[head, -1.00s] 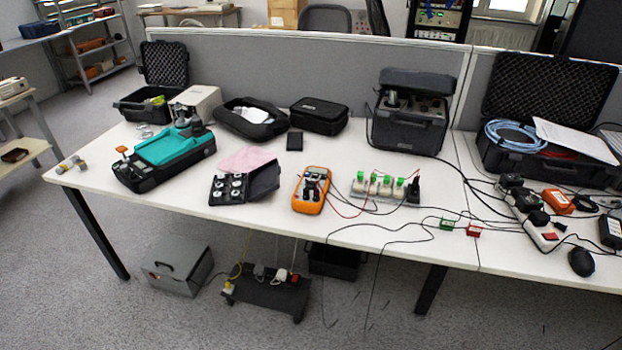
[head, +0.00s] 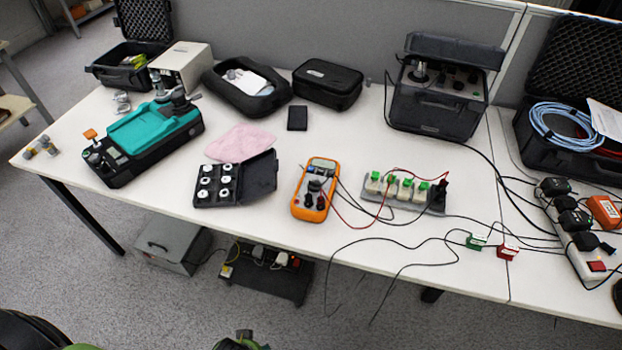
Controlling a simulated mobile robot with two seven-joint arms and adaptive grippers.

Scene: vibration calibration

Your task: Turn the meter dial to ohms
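The meter (head: 299,205) is an orange handheld multimeter lying face up near the front edge of the white table, in the middle of the head view. Its small display is at the far end. Its dial (head: 315,186) sits mid-face, just beyond dark plugs in the near end; the dial's pointing and markings are too small to read. A red and a black lead run from the plugs to the right. Neither gripper can be made out. Only dark and green parts, likely mine, show at the bottom edge, apart from the meter.
An open case of round weights (head: 214,186) lies left of the meter. A strip with green-topped blocks (head: 404,190) stands to its right, with loose cables beyond. A pink cloth (head: 240,143) and black wallet (head: 297,118) lie behind. The front-left table strip is clear.

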